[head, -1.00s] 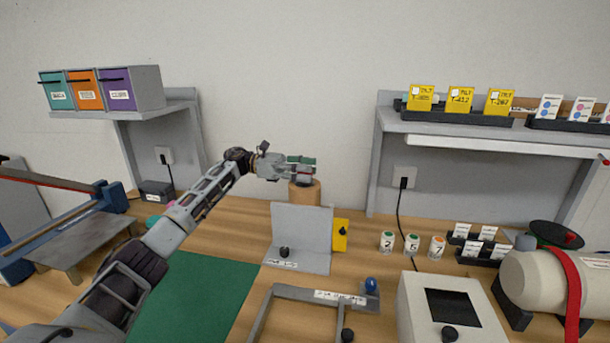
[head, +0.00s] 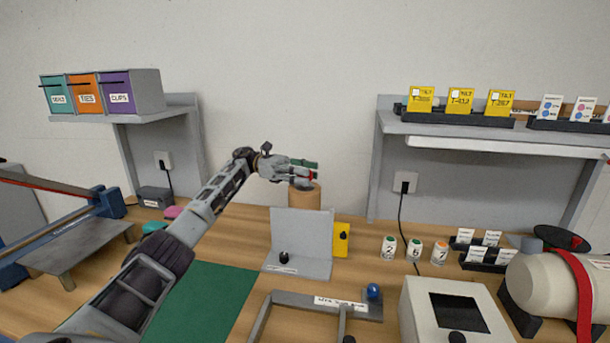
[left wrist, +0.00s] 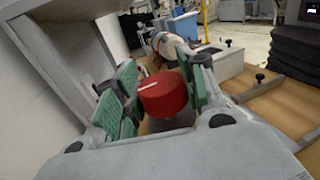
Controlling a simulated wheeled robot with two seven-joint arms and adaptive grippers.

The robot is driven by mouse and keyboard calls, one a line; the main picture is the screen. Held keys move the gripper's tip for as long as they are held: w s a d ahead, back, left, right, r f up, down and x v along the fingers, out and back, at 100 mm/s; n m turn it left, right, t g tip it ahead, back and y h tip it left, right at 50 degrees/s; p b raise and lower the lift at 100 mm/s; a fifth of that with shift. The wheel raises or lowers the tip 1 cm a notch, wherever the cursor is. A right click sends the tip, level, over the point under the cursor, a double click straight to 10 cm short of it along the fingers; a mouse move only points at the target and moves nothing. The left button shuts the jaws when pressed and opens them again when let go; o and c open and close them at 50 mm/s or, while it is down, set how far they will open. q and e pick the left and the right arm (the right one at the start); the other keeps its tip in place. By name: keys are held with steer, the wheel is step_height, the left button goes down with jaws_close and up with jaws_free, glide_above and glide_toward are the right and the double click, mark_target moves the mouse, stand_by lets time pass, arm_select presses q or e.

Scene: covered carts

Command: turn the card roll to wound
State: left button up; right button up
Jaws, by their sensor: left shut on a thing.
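The card roll (head: 305,198) is a brown upright cylinder at the back of the bench, behind a grey angle plate. My left gripper (head: 303,172) is over its top, with the arm reaching in from the left. A red round knob shows between the fingers, only a sliver of it in the head view (head: 313,176). No wound mark is readable. My right gripper is not in view.
The grey angle plate (head: 301,240) stands just in front of the roll, with a yellow block (head: 342,239) beside it. Several numbered cans (head: 414,250) stand to the right. A shelf (head: 480,128) overhangs the right side.

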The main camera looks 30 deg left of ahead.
arm_select(q)
steer(key=shift+r, duration=0.15)
steer(key=o, duration=1.1)
steer(key=shift+c, duration=0.2)
steer(key=a, duration=0.7)
steer(key=shift+w+a, duration=0.15)
steer(key=shift+a, duration=0.1)
stand_by(0.9)
